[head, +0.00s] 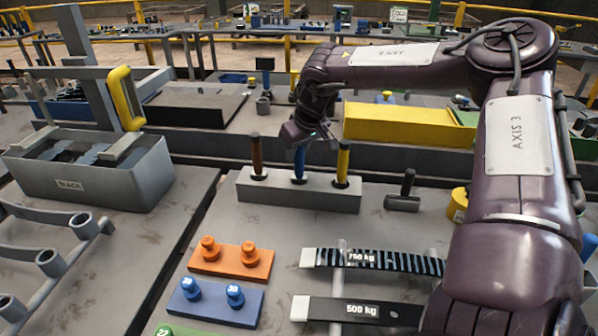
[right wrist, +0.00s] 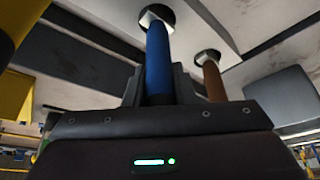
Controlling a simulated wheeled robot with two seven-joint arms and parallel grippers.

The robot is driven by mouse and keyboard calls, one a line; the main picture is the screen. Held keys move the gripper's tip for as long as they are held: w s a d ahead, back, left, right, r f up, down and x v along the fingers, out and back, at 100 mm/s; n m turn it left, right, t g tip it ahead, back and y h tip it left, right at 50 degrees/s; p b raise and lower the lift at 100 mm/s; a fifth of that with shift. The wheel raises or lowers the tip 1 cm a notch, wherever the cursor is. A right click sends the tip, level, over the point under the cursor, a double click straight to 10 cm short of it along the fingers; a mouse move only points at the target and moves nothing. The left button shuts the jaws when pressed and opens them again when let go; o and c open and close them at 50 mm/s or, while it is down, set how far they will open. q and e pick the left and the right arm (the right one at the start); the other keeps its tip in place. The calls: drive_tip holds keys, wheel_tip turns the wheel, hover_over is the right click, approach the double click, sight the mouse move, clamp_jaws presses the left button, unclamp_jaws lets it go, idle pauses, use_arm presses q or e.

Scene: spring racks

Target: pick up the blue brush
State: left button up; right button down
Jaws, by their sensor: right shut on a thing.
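The blue brush (head: 299,163) stands upright in the middle hole of a grey block (head: 255,193) on the bench. My right gripper (head: 310,133) is at its upper end, shut on its handle. In the right wrist view the blue handle (right wrist: 157,60) runs between the two fingers, its far end still at the block's hole. A brown-handled brush (head: 257,153) stands in the hole to the left and a yellow-handled one (head: 342,162) in the hole to the right. My left gripper does not show in the head view.
Orange (head: 231,261) and blue (head: 215,302) blocks with knobs lie in front. Striped and black weight-marked strips (head: 365,310) lie at right front. A grey bin (head: 95,180) stands left, a yellow box (head: 400,122) behind. A dark hammer-like tool (head: 403,200) is right of the block.

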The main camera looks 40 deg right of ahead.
drive_tip(key=shift+r, duration=0.15)
wheel_tip(320, 180, up, 20)
drive_tip(key=shift+b, duration=0.45)
idle(1.3)
